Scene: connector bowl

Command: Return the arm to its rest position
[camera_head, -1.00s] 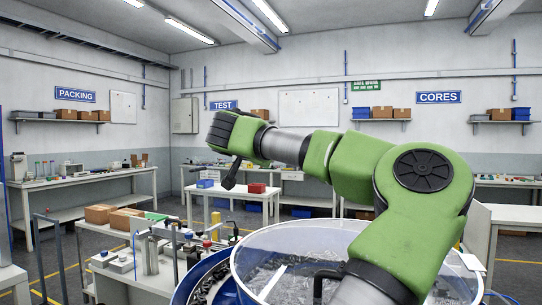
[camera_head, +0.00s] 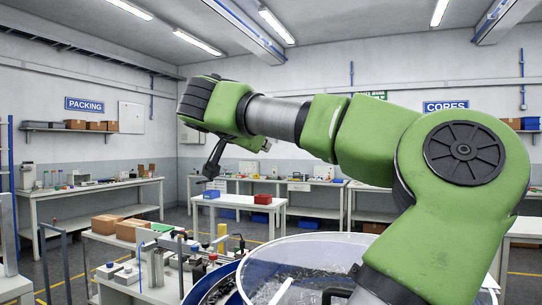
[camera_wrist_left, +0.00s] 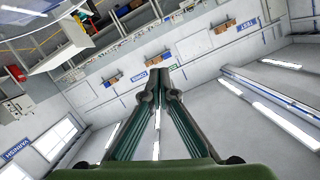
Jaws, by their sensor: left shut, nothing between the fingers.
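My left arm (camera_head: 380,137) is green and grey and stretches across the middle and right of the head view, raised above the bowl. Its dark left gripper (camera_head: 210,176) hangs at the arm's far end, in the air in front of the back tables. In the left wrist view the fingers of the gripper (camera_wrist_left: 160,78) meet at their tips, with nothing between them. My right gripper is in neither view.
A clear-walled bowl (camera_head: 262,262) with a blue rim holds small grey parts below the arm. A bench (camera_head: 110,240) with boxes and fixtures stands to its left. A white table (camera_head: 240,201) bears blue and red bins behind. The air around the gripper is clear.

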